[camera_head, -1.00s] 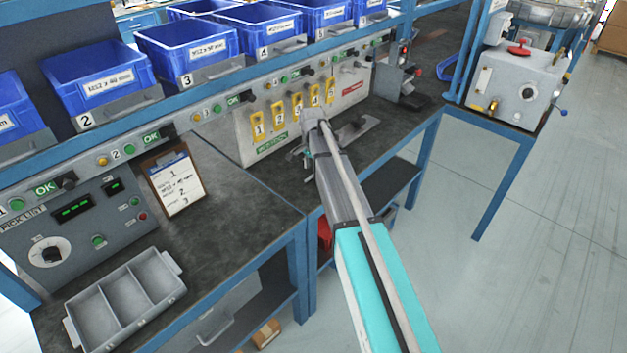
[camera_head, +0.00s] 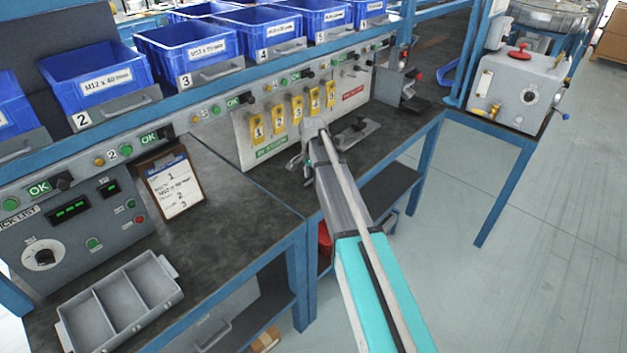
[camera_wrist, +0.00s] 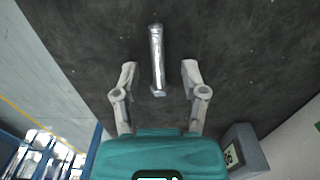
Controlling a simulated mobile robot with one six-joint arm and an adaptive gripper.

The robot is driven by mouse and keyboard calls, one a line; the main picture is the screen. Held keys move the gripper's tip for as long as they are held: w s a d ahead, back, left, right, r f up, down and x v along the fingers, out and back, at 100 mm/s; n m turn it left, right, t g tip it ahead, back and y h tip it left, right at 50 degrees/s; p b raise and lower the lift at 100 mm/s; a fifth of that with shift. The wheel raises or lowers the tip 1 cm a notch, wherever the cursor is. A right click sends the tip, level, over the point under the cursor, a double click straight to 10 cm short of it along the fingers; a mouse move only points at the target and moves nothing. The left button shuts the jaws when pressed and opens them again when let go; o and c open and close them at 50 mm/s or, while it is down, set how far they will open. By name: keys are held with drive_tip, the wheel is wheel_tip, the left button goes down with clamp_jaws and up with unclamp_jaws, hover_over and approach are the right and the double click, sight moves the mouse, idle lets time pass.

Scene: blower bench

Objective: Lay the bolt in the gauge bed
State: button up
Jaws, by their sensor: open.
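The bolt (camera_wrist: 157,58) is a shiny metal rod with a wider end toward my gripper. In the wrist view it lies over the dark bench top, between the two spread fingers of my gripper (camera_wrist: 158,75), with a gap on each side. The gripper is open and empty. In the head view my gripper (camera_head: 303,168) is low at the bench, in front of the panel of yellow tags; the bolt is hidden there. A flat metal fixture with a dark block (camera_head: 356,131) sits just behind and right of it; I cannot tell whether this is the gauge bed.
A grey divided tray (camera_head: 122,303) and a clipboard (camera_head: 174,186) are on the left bench. Blue bins (camera_head: 98,78) line the shelf above. The yellow-tag panel (camera_head: 262,128) stands close behind my gripper. A grey block (camera_wrist: 244,150) shows at lower right in the wrist view.

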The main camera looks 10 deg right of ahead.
clamp_jaws()
drive_tip(key=shift+r, duration=0.15)
idle(0.4)
wheel_tip(320, 180, up, 2)
drive_tip(key=p, duration=0.2)
drive_tip(key=shift+r+p, duration=0.1)
drive_tip(key=shift+p, duration=0.2)
drive_tip(key=s+r+p, duration=1)
drive_tip(key=s, duration=0.4)
drive_tip(key=shift+d+r, duration=0.2)
drive_tip(key=shift+r, duration=0.05)
